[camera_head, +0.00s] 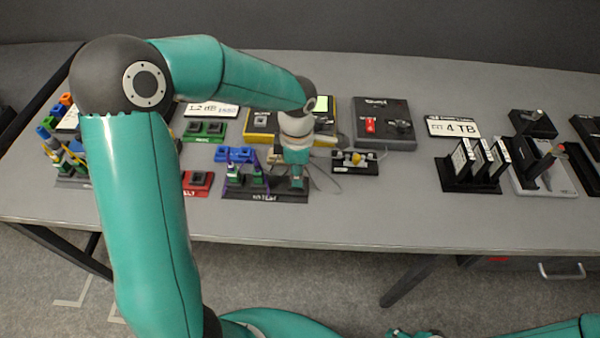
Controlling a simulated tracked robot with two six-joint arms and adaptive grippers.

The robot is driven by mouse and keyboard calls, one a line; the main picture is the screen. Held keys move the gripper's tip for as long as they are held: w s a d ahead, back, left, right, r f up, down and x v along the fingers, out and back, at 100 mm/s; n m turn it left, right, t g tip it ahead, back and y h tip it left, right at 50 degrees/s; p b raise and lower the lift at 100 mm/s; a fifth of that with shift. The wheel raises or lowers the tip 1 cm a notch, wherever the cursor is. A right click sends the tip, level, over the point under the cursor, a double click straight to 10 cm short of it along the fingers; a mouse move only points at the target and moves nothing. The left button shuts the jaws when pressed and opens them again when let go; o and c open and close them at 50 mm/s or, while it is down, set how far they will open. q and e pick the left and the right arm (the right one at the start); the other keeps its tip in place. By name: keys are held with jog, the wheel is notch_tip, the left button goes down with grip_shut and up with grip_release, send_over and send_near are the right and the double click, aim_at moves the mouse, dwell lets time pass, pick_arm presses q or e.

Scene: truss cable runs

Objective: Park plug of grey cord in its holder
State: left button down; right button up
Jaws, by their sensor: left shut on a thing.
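My left arm reaches over the table from the left, and its gripper (297,172) points down at the right end of a black holder rack (265,196). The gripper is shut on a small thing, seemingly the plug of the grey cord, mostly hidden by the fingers. Thin grey cord (326,172) loops on the right beside the gripper. The rack bears a white label on its front and holds small green and purple pieces. I cannot tell whether the plug touches the rack. Only a little of my right arm shows at the bottom right; its gripper is not clear.
A small black block with a yellow part (355,161) lies just right of the gripper. A blue block (235,154) and a red block (198,182) stand to the left. A black box with a red switch (371,125) is behind.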

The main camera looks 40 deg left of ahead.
pick_arm(q)
jog(key=shift+f+b, duration=0.4)
jog(key=shift+b, duration=0.1)
jog(key=c, duration=0.9)
grip_release()
jog(key=shift+r, duration=0.15)
jog(key=shift+s+r+p, duration=0.1)
jog(key=shift+r+p, duration=1.45)
jog(key=shift+r, duration=0.9)
jog(key=shift+r+p, duration=1.2)
jog(key=shift+r, duration=0.8)
jog(key=shift+f, duration=0.1)
